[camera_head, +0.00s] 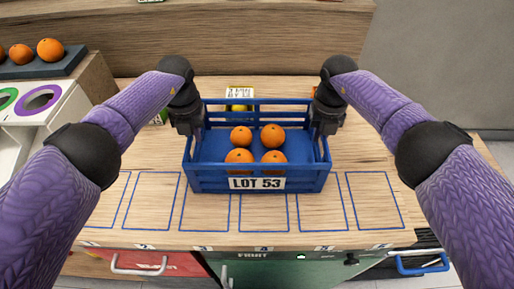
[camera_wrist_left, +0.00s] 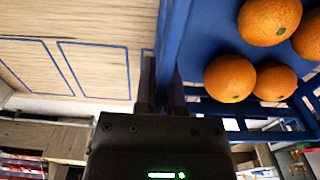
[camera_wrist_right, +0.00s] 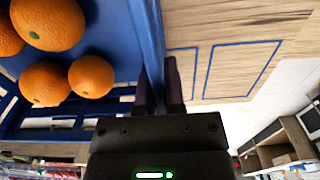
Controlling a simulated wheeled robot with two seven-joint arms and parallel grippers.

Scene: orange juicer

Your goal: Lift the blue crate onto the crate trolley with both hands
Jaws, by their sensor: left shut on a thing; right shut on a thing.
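The blue crate (camera_head: 203,181) is in the middle of the head view, level, with a "LOT 53" label on its front. Several oranges (camera_head: 273,135) lie inside it. My left gripper (camera_head: 199,128) is shut on the crate's left side wall, and the left wrist view shows that wall (camera_wrist_left: 172,45) between its fingers. My right gripper (camera_head: 318,128) is shut on the right side wall, which shows in the right wrist view (camera_wrist_right: 150,35). I cannot tell whether the crate touches the wooden counter (camera_head: 370,140) or hangs just above it. No crate trolley is recognisable.
Blue outlined, numbered slots (camera_head: 153,200) run along the counter's front. A yellow item with a sign (camera_head: 240,95) stands behind the crate. A dark tray (camera_head: 62,63) with oranges is at the upper left, above a white unit with coloured rings (camera_head: 40,100). Red and green fronts (camera_head: 290,272) lie below.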

